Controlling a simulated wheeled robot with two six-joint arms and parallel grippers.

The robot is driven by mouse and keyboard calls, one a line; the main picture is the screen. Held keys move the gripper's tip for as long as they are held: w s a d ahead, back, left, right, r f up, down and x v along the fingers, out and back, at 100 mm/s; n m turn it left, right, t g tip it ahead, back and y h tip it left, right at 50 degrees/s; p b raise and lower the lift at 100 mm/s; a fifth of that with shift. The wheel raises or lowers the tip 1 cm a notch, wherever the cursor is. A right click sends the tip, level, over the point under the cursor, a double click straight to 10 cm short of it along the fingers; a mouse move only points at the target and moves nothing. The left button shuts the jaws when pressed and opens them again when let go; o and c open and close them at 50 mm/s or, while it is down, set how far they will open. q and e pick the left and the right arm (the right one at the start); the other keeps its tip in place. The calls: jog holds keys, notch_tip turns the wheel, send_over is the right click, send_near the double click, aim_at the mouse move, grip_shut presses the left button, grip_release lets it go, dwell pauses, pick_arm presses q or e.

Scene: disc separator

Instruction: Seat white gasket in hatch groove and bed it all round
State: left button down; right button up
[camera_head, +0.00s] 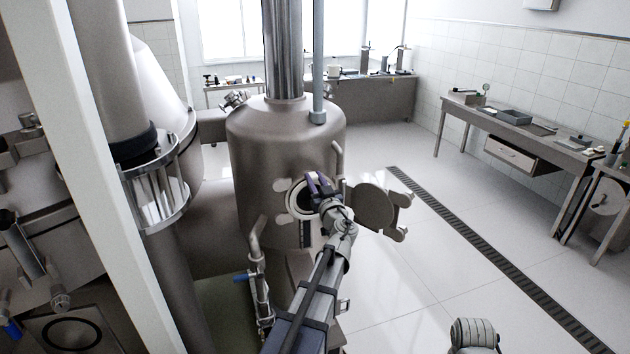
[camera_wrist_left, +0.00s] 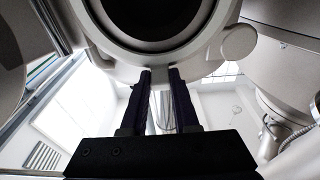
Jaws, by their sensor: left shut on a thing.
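The hatch opening (camera_head: 300,196) is a round dark hole with a pale rim in the side of the steel vessel. Its round door (camera_head: 372,207) stands swung open to the right. My left gripper (camera_head: 318,184) is at the opening and covers part of it. In the left wrist view, the two dark fingers (camera_wrist_left: 160,78) are shut on a thin pale piece at the edge of a light ring (camera_wrist_left: 205,52), which seems to be the white gasket. I cannot tell gasket from hatch rim clearly, nor how deep it sits.
The steel vessel (camera_head: 285,140) stands in the middle. A pipe with a blue-handled valve (camera_head: 243,277) is left of my left arm. A floor drain (camera_head: 480,250) runs along the right. A workbench (camera_head: 515,125) stands by the right wall, with clear floor before it.

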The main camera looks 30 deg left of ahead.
pick_arm(q)
jog(key=c, duration=0.6)
grip_release()
jog(key=v, duration=0.7)
jog(key=b+v, duration=0.1)
jog(key=v, duration=0.3)
jog(key=shift+s+d+r, duration=0.25)
jog(key=shift+d+r, duration=0.05)
jog(key=shift+d, duration=0.05)
